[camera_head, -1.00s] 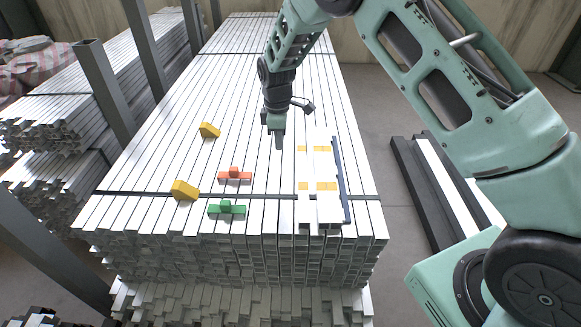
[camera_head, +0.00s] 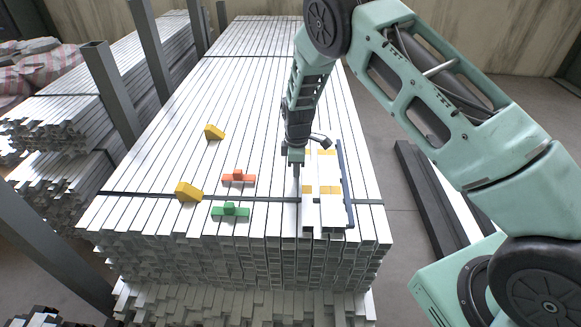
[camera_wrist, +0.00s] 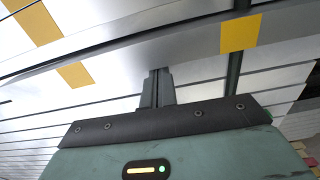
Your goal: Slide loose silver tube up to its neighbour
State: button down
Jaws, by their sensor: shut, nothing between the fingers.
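The loose silver tube (camera_head: 308,171) has yellow bands and lies lengthwise on the stack near its right side. Its neighbour (camera_head: 327,171), also silver with yellow bands, lies to its right, with a narrow gap between them. My gripper (camera_head: 296,176) is shut and empty, pointing down just left of the loose tube. In the wrist view, the shut fingers (camera_wrist: 157,88) are beside the loose tube's side (camera_wrist: 150,60); I cannot tell whether they touch. The neighbour's yellow band (camera_wrist: 35,20) shows beyond it.
A dark blue bar (camera_head: 344,185) runs along the neighbour's right side. Orange (camera_head: 238,180) and green (camera_head: 230,211) blocks and yellow wedges (camera_head: 188,191) (camera_head: 214,132) lie to the left. A dark strap (camera_head: 150,196) crosses the stack. Dark bars lie on the floor at right.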

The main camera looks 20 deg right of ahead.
aim_at(306, 170)
jog(key=shift+s+d, duration=0.3)
jog(key=shift+d, duration=0.4)
jog(key=shift+s+d, duration=0.3)
jog(key=shift+d, duration=0.4)
notch_tip(306, 170, up, 17)
jog(key=p, duration=0.1)
jog(key=w+a+f+b, duration=0.1)
jog(key=a+f, duration=0.1)
jog(key=f, duration=0.3)
jog(key=w+a+f+b, duration=0.1)
jog(key=f+b, duration=0.1)
jog(key=f, duration=0.3)
jog(key=w+a+f+b, duration=0.1)
jog(key=a+f+b, duration=0.1)
jog(key=f, duration=0.4)
jog(key=shift+w+a, duration=0.2)
jog(key=shift+a, duration=0.1)
jog(key=d, duration=0.1)
jog(key=s+d, duration=0.1)
jog(key=shift+d+f, duration=0.3)
jog(key=shift+d, duration=0.05)
jog(key=shift+s+d, duration=0.3)
jog(key=shift+d, duration=0.2)
